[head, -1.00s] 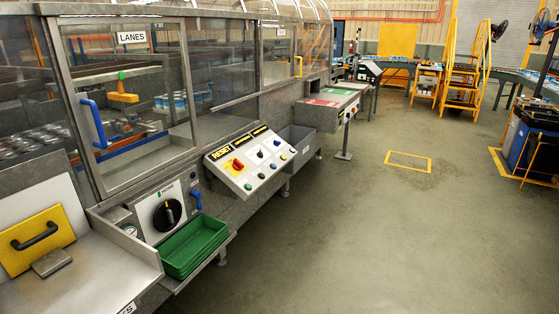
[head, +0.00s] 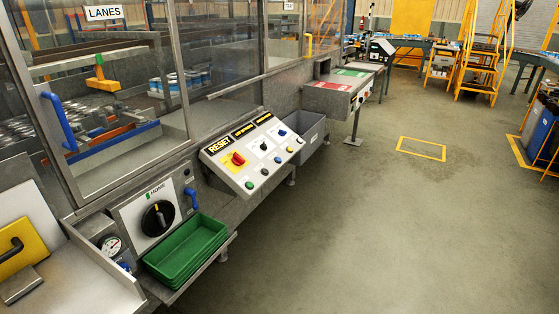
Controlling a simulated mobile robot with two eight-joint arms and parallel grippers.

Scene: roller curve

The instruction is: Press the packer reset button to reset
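The sloped control panel (head: 256,153) is fixed to the front of the machine, near the middle of the head view. A black label with yellow letters reading RESET (head: 220,145) is at its upper left. Under that label is a red knob (head: 238,159) on a yellow plate. A green button (head: 249,185) sits at the panel's lower left, with several other coloured buttons along the lower row and small dark switches above. Which of these is the packer reset button is too small to tell for certain. Neither of my grippers is in view.
A green tray (head: 186,250) stands on a ledge left of the panel, below a large black rotary dial (head: 158,217). A blue door handle (head: 60,121) sticks out at the left. A grey bin (head: 305,135) is right of the panel. The floor (head: 370,240) to the right is clear.

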